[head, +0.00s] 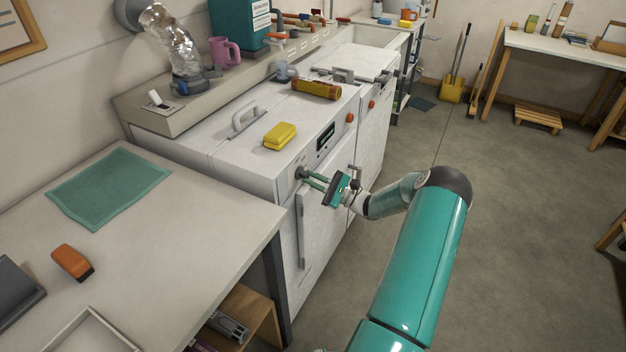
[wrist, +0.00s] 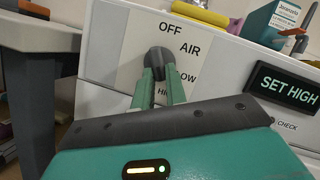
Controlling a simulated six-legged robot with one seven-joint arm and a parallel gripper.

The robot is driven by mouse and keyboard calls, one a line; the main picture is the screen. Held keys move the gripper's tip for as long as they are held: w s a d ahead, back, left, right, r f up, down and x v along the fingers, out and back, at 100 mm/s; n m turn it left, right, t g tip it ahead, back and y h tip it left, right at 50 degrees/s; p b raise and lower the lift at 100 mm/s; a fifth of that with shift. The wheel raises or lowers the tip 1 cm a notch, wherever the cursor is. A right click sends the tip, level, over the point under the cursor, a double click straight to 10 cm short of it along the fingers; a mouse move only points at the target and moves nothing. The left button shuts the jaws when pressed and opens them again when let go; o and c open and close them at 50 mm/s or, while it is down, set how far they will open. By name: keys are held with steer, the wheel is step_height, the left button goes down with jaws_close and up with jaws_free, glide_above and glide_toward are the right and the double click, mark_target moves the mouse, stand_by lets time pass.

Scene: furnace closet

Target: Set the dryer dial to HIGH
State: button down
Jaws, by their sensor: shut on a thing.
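The dryer dial (wrist: 160,60) is a dark round knob on the white front panel of the dryer (head: 232,158). Around it I read OFF, AIR, LOW and, partly covered, HIGH, running from top to lower right. My gripper (wrist: 163,76) is shut on the dial, its two green fingers reaching up to it from below in the wrist view. In the head view my gripper (head: 305,175) meets the dial at the dryer's upper front. I cannot tell which label the dial points to. A dark display (wrist: 290,88) reads SET HIGH, with a CHECK lamp below.

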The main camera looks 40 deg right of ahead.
steer(key=c, duration=1.4)
jaws_free()
steer(key=shift+c, duration=0.2)
steer(key=v, duration=1.3)
steer(key=shift+s+d, duration=0.2)
steer(key=shift+s, duration=0.1)
steer(key=shift+f, duration=0.1)
